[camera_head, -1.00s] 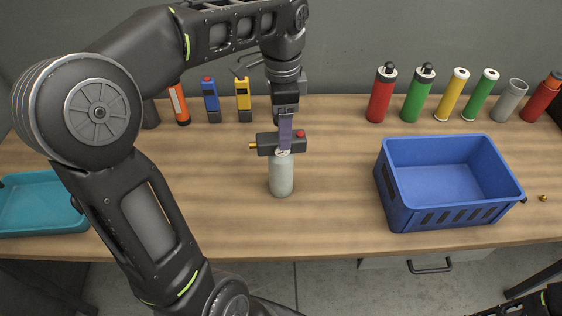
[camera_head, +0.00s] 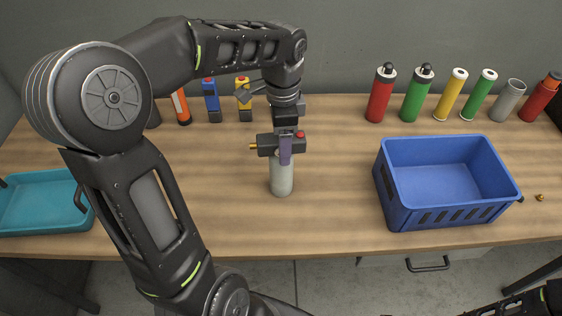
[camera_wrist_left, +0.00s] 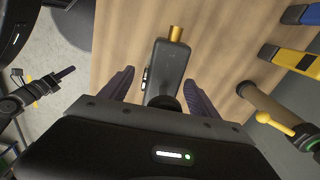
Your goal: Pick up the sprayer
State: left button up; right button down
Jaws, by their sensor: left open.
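The sprayer stands upright on the wooden table: a pale grey bottle (camera_head: 281,182) under a dark head with a brass nozzle pointing left and a red button at right. My left gripper (camera_head: 285,150) comes down from above at the head; one purple finger shows in front of it. In the left wrist view the two open fingers lie on either side of the sprayer's head (camera_wrist_left: 168,72), with a visible gap on each side. The bottle is hidden there. Part of my right arm shows at the head view's bottom right corner; its jaws cannot be made out.
A blue crate (camera_head: 394,205) stands to the right and a teal tray (camera_head: 45,222) at far left. Several coloured cylinders line the back right; an orange torch (camera_head: 181,106) and blue and yellow tools stand at the back left. The table around the sprayer is clear.

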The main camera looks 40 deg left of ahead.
pick_arm(q)
grip_shut()
dwell(0.6)
